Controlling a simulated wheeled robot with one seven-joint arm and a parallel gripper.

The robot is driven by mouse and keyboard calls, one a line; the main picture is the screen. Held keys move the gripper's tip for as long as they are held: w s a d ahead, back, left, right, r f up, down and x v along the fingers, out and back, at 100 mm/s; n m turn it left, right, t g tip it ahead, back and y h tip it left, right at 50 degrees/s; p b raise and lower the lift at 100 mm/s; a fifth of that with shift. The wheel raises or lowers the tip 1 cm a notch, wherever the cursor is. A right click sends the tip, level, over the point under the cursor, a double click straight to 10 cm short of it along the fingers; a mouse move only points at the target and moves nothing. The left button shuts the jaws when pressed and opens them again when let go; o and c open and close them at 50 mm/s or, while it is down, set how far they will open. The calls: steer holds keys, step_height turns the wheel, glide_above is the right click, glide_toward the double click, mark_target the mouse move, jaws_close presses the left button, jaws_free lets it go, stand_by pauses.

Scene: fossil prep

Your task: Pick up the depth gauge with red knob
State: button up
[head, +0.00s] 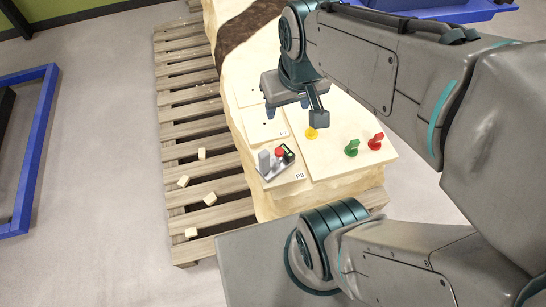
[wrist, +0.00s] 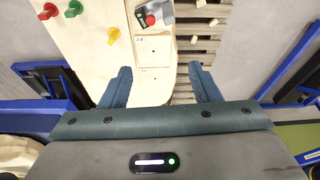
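The depth gauge is a small grey device (head: 274,168) with a red knob and a dark, green-lit part. It sits on the pale panel marked P8, near the front left corner of the block. In the wrist view the depth gauge (wrist: 149,18) shows at the top edge, partly cut off. My gripper (head: 288,108) is above the pale block, farther back than the gauge and apart from it. In the wrist view my gripper (wrist: 160,80) has its two fingers wide apart, with nothing between them.
A yellow peg (head: 311,133), a green peg (head: 352,148) and a red peg (head: 375,142) stand on the board right of the gauge. The block rests on a slatted wooden pallet (head: 185,120) with several small wooden cubes. A blue frame (head: 28,190) lies at left.

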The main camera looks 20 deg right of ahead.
mark_target(264, 153)
steer(key=w+f+n+g+b, duration=0.1)
steer(key=w+f+b, duration=0.2)
steer(key=f, duration=0.6)
steer(key=w+a+f+n+g+b, duration=0.1)
steer(key=w+f+b, duration=0.2)
steer(key=f, duration=0.7)
steer(key=w+a+f+n+g+b, duration=0.1)
steer(key=w+f+b, duration=0.2)
steer(key=f, duration=0.6)
steer(key=shift+w+a+f+n+b, duration=0.25)
steer(key=shift+f+n+b, duration=0.15)
steer(key=shift+b, duration=0.55)
steer(key=shift+w+a+f, duration=0.1)
steer(key=shift+a+f, duration=0.1)
steer(key=shift+f, duration=1.15)
steer(key=shift+w+a+f, duration=0.1)
steer(key=shift+a+f, duration=0.05)
steer(key=shift+f, duration=1.2)
jaws_close()
steer(key=shift+r, duration=0.1)
